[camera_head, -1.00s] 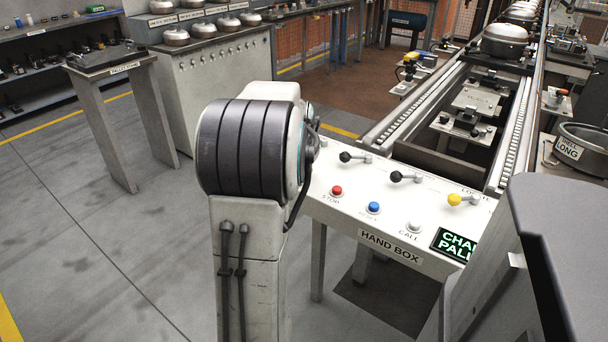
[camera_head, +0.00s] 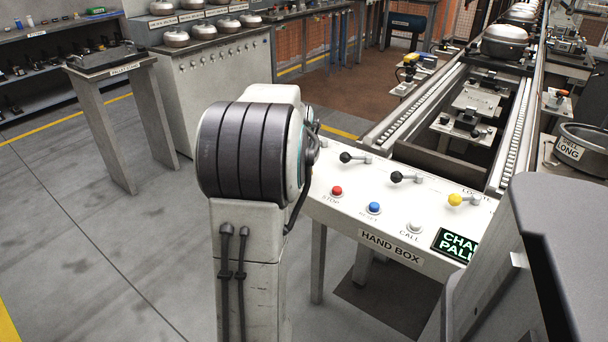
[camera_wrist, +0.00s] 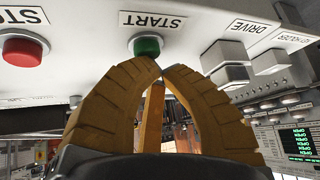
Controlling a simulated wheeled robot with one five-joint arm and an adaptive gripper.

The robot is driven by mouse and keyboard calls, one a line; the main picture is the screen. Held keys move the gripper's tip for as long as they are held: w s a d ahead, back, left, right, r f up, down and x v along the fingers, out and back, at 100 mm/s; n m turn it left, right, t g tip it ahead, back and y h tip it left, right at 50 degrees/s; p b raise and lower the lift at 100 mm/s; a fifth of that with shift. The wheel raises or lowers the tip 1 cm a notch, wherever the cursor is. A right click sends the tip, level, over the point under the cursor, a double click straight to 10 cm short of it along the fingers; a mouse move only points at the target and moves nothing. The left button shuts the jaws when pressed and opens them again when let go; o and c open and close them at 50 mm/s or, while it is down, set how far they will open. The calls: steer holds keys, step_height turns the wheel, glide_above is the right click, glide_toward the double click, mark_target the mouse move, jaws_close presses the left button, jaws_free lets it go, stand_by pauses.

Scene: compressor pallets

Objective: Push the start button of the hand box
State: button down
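The green start button (camera_wrist: 147,46) shows in the wrist view, beside an upside-down START label (camera_wrist: 152,20) on the white hand box panel (camera_wrist: 95,55). In the head view, the hand box (camera_head: 340,220) stands right of my arm. My gripper and the start button are not visible there.
A red stop button (camera_head: 337,191), blue reset button (camera_head: 374,208), white call button (camera_head: 414,227) and several levers are on the panel. In the wrist view, the red stop button (camera_wrist: 22,48) is at left and grey drive switches (camera_wrist: 228,62) at right. A conveyor (camera_head: 400,110) runs behind.

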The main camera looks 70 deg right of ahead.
steer(key=shift+f, duration=0.25)
steer(key=shift+r, duration=0.15)
stand_by(0.4)
steer(key=shift+r+p, duration=0.6)
steer(key=shift+r, duration=0.25)
steer(key=shift+r+p, duration=2)
steer(key=shift+r, duration=0.5)
